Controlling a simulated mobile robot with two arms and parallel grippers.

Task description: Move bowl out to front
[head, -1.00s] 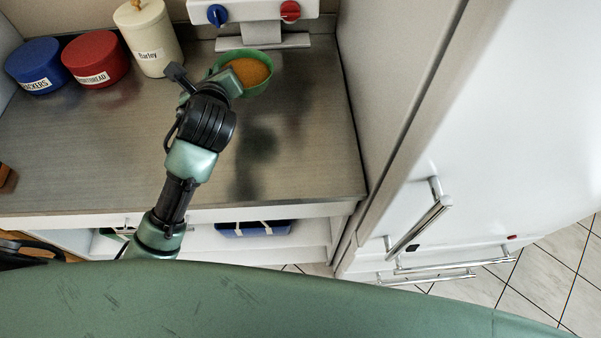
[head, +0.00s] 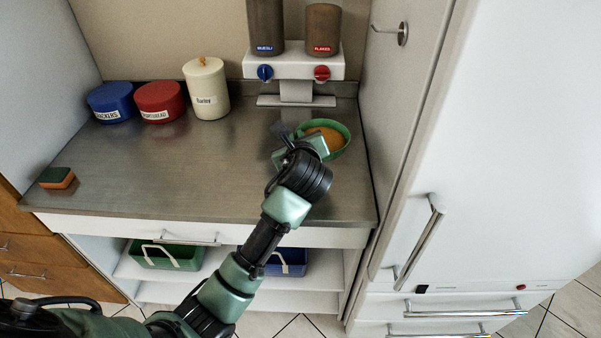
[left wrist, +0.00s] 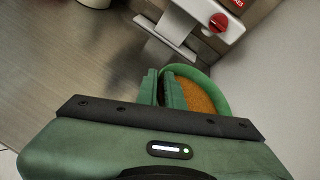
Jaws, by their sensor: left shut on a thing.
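The green bowl (head: 341,146) holds an orange-brown filling and is in front of the dispenser, near the right end of the steel counter. My left gripper (head: 311,145) is shut on its near-left rim. In the left wrist view the bowl (left wrist: 221,86) shows beyond my gripper (left wrist: 162,86), with the fingers either side of the rim. The bowl looks about level; whether its base touches the counter is hidden. My right gripper is not in view.
The dispenser (head: 295,65) with blue and red knobs stands behind, over a flat grey plate (head: 272,101). Blue (head: 111,103), red (head: 159,102) and cream (head: 206,88) canisters stand back left. A tall white cabinet (head: 480,150) bounds the right. The counter's front middle is clear.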

